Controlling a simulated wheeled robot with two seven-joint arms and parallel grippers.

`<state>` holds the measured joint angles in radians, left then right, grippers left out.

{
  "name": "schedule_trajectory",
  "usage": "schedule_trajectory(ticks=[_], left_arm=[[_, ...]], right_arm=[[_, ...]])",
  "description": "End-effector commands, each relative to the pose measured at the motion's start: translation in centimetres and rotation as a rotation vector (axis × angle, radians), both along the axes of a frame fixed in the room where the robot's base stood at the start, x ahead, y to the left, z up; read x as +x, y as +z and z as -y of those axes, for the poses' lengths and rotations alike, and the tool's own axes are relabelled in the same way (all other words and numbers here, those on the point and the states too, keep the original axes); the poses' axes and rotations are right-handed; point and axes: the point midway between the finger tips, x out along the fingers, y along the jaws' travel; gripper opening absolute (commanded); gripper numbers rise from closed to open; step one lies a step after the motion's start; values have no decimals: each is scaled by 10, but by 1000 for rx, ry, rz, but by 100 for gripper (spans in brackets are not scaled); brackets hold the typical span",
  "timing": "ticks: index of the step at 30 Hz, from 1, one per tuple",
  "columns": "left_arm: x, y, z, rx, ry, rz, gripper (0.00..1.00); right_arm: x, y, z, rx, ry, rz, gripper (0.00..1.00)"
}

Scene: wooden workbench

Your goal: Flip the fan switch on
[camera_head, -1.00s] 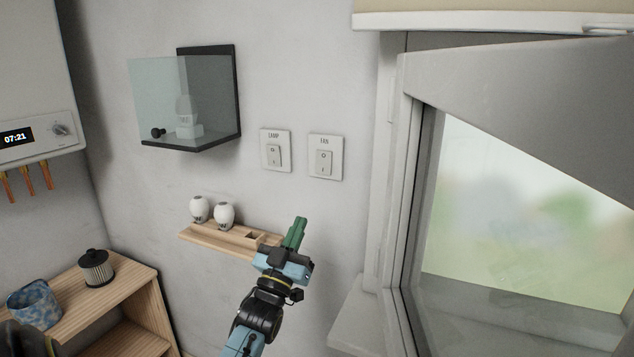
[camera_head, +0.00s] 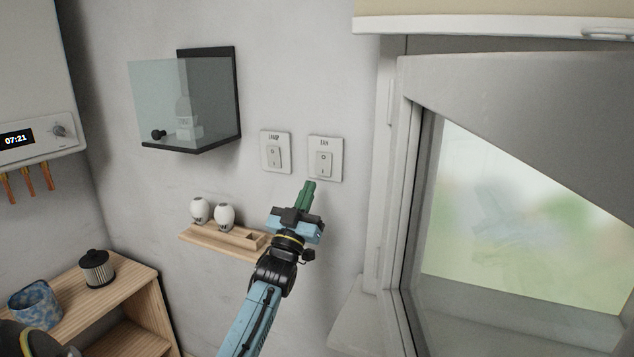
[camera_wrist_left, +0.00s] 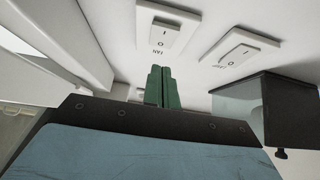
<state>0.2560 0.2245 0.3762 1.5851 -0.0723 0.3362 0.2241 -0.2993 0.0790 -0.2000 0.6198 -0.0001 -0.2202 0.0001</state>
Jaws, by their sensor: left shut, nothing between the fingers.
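The white fan switch (camera_head: 323,163), labelled FAN, is on the wall left of the window. The lamp switch (camera_head: 274,156), labelled LAMP, is to its left. My left gripper (camera_head: 308,187) has its green fingers shut and empty, pointing up just below the fan switch plate. In the head view I cannot tell whether the fingertips touch the wall. In the left wrist view the shut fingers (camera_wrist_left: 162,87) point toward the wall, with the fan switch (camera_wrist_left: 164,35) and the lamp switch (camera_wrist_left: 238,53) beyond them, apart from the fingers. My right gripper is not in view.
A glass-sided wall box (camera_head: 190,100) hangs left of the switches. A wooden wall shelf (camera_head: 195,238) with two white bulbs is below. The window frame (camera_head: 405,200) and an open window panel stand close on the right.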

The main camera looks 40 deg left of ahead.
Motion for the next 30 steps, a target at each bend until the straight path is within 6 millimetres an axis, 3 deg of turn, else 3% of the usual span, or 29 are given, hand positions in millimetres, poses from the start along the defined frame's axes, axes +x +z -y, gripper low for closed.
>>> schedule_trajectory(ticks=[2,12,26,30], left_arm=[[14,14,-5,1,0,4,0],[46,5,-15,0,0,0,0],[50,5,-16,0,0,0,0],[46,2,-24,6,13,14,0]], right_arm=[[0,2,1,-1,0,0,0],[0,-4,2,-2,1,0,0],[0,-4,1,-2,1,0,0],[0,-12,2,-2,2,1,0]])
